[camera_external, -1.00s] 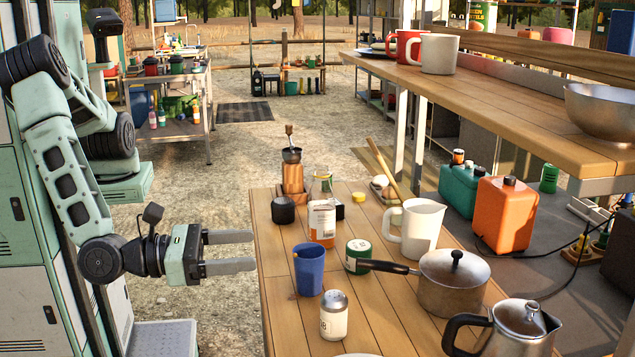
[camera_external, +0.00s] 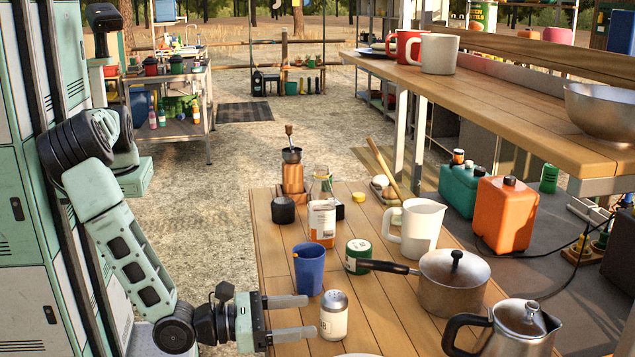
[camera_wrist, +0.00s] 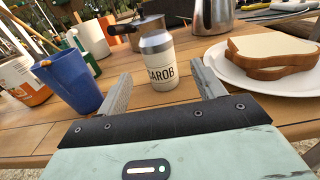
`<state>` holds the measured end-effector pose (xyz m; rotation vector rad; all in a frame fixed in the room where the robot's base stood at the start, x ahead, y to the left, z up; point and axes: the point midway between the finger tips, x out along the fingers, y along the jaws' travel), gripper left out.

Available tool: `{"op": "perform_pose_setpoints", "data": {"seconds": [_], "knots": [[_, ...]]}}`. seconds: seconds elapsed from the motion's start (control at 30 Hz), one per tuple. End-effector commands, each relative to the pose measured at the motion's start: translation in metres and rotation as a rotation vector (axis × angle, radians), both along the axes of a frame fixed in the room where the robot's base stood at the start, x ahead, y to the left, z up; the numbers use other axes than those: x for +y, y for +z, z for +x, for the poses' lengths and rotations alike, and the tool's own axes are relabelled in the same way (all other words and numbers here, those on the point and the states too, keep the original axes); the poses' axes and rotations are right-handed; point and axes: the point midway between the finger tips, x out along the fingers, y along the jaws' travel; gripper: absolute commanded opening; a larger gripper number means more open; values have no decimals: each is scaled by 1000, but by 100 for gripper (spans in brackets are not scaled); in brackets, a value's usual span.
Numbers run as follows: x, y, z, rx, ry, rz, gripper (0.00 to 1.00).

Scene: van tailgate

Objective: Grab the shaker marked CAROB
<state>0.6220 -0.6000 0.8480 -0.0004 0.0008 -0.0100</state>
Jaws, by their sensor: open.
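The CAROB shaker (camera_external: 333,316) is a white cylinder with a grey metal top, upright near the front edge of the wooden table. In the wrist view its label reads "AROB", with the first letter cut off, and the shaker (camera_wrist: 158,66) stands just beyond the fingertips, between their lines. My gripper (camera_external: 311,318) is open and empty, low at the table's left edge, its fingers pointing right toward the shaker. In the wrist view the gripper (camera_wrist: 160,88) has one finger on each side of the shaker, with no clear contact.
A blue cup (camera_external: 309,271) stands just behind the shaker, left of it in the wrist view. A plate with bread (camera_wrist: 225,66) lies close on the right there. A saucepan (camera_external: 453,285), green-labelled tin (camera_external: 357,257) and metal pot (camera_external: 515,330) stand nearby.

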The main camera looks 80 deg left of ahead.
Motion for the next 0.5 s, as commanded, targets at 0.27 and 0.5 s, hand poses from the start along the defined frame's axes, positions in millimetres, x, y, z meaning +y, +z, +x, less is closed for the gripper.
{"op": "perform_pose_setpoints", "data": {"seconds": [0.27,0.5], "knots": [[0,1,33,-1,0,0,68],[1,10,59,-1,2,-1,68]]}}
